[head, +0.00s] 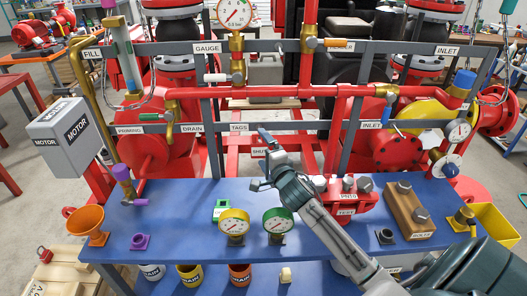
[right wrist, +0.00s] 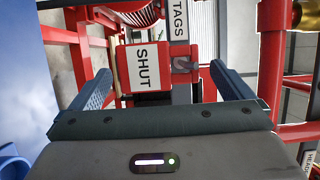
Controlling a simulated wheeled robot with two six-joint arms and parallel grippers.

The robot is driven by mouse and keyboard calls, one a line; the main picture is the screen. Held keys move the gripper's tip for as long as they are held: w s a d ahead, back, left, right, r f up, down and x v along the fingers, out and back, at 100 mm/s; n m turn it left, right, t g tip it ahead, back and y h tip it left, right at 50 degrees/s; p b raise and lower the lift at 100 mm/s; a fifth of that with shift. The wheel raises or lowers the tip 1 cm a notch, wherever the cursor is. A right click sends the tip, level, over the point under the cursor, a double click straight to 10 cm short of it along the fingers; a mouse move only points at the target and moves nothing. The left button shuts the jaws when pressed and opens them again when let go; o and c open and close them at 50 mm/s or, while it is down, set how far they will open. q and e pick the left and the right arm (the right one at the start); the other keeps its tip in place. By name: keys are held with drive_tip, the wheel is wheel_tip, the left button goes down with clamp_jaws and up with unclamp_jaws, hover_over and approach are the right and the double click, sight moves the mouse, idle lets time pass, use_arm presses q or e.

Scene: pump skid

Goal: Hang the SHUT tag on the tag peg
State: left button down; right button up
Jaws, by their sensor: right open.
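The SHUT tag (right wrist: 147,68), red with a white label, stands between the fingers of my right gripper (right wrist: 163,82) in the right wrist view. A red loop at the tag's top edge appears to be around a small grey tag peg (right wrist: 182,63), beside the TAGS label (right wrist: 180,18). I cannot tell how far on it sits. In the head view the SHUT tag (head: 259,152) shows just below the TAGS label (head: 239,128), partly hidden by my right gripper (head: 261,161). The right gripper is open, its fingers apart from the tag. My left gripper is not in view.
Grey rails and red pipes surround the tag. The blue bench (head: 180,205) below holds gauges (head: 234,226), an orange funnel (head: 88,222), a red test block (head: 345,197) and a wooden bolt block (head: 408,208). Its middle has free room.

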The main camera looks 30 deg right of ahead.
drive_tip(key=s+a+b, duration=0.1)
drive_tip(key=s+b, duration=0.2)
drive_tip(key=s, duration=0.7)
drive_tip(key=shift+a+b, duration=0.25)
drive_tip(key=shift+b, duration=0.05)
drive_tip(key=shift+s+f, duration=0.1)
drive_tip(key=shift+s, duration=0.05)
